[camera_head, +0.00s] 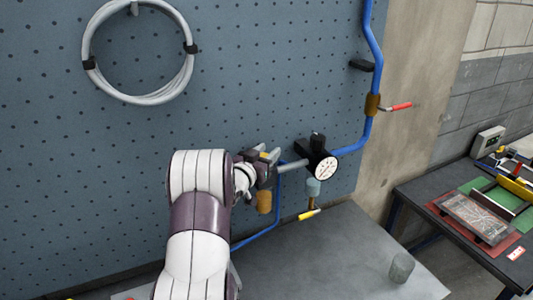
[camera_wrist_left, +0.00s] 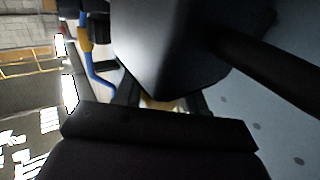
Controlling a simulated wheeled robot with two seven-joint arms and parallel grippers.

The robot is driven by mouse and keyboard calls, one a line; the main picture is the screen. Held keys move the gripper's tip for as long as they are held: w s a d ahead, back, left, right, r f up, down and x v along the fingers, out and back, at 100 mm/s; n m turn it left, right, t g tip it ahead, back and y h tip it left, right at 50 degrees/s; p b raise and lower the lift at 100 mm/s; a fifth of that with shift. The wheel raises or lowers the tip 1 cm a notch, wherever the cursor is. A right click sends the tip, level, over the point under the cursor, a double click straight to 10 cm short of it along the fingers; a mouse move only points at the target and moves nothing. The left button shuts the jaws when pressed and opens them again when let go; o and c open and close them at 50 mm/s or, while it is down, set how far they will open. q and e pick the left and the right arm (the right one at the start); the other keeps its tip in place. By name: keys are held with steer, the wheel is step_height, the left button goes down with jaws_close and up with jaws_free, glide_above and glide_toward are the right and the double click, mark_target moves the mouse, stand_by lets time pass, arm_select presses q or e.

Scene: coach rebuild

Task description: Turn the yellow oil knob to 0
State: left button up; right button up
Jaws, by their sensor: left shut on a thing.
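My left gripper (camera_head: 264,160) is at the pegboard, at the top of the oil unit with the amber bowl (camera_head: 264,202). It is shut on the yellow oil knob (camera_head: 263,155), of which only a small yellow patch shows between the dark fingers. The knob's scale and its setting cannot be read. In the left wrist view a large dark body fills the middle, and a small yellowish bit (camera_wrist_left: 152,104) shows near the fingers. My right gripper is in neither view.
Right of the gripper are a grey pipe, a black regulator knob (camera_head: 317,140), a white gauge (camera_head: 326,168) and a clear bowl (camera_head: 313,187) above a yellow lever (camera_head: 309,214). Blue pipe (camera_head: 371,75) runs up the board. A grey cup (camera_head: 401,268) stands on the bench (camera_head: 340,262).

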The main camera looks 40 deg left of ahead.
arm_select(q)
steer(key=m+h+p, duration=0.1)
steer(key=m+h, duration=0.1)
steer(key=h, duration=0.2)
steer(key=shift+d+m, duration=0.15)
steer(key=shift+m, duration=0.25)
steer(key=m+h, duration=0.1)
steer(key=h, duration=0.1)
steer(key=m+h, duration=0.1)
steer(key=h, duration=0.1)
steer(key=shift+d+m+g, duration=0.2)
steer(key=shift+m+g, duration=0.1)
steer(key=shift+g, duration=0.1)
steer(key=m+g+h, duration=0.1)
steer(key=h, duration=0.1)
steer(key=m+h, duration=0.1)
steer(key=shift+s+d+g+h, duration=0.1)
steer(key=shift+d+g+h, duration=0.05)
steer(key=shift+g+h, duration=0.25)
steer(key=shift+s+d+m+g+h, duration=0.1)
steer(key=shift+d+m+g+h, duration=0.1)
steer(key=shift+m+g+h, duration=0.85)
steer(key=shift+m+h, duration=0.35)
steer(key=shift+h, duration=0.1)
steer(key=o, duration=1)
steer(key=shift+c, duration=0.2)
